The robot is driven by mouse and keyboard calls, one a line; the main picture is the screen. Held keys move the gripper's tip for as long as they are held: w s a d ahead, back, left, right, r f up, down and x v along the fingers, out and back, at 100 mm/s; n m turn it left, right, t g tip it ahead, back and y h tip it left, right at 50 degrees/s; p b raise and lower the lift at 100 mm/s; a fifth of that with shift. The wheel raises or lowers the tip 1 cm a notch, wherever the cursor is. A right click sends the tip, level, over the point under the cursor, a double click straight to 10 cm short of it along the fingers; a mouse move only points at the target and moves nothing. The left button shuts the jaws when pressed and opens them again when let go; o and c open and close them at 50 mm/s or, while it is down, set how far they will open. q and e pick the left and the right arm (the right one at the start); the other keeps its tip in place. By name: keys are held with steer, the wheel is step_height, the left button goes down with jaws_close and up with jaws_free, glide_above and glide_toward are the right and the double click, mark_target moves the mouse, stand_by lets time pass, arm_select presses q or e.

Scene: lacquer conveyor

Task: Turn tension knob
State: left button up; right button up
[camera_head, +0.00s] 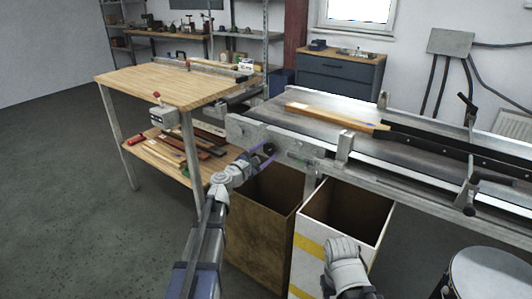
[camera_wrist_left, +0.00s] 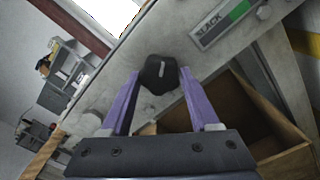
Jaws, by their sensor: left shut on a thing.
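The tension knob (camera_wrist_left: 160,73) is black and lobed, with a pale line on its face. It sits on the grey end plate of the conveyor, and shows small and dark in the head view (camera_head: 269,149). My left gripper (camera_wrist_left: 158,80) has its two purple fingers on either side of the knob and is shut on it. In the head view the left gripper (camera_head: 264,156) reaches the plate from the front. A label strip reading SLACK with a green part (camera_wrist_left: 222,24) is right of the knob. My right arm's end (camera_head: 345,265) is low in the head view; its fingers cannot be made out.
The conveyor (camera_head: 370,113) runs to the right, with a wooden strip (camera_head: 330,115) on it. A brown open bin (camera_head: 255,230) and a white open bin (camera_head: 308,232) stand below. A wooden workbench (camera_head: 165,82) is at the left. The floor at far left is clear.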

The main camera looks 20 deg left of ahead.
arm_select(q)
steer(key=o, duration=1.4)
steer(key=shift+c, duration=0.2)
steer(key=v, duration=0.7)
steer(key=shift+s, duration=0.4)
steer(key=shift+a, duration=0.15)
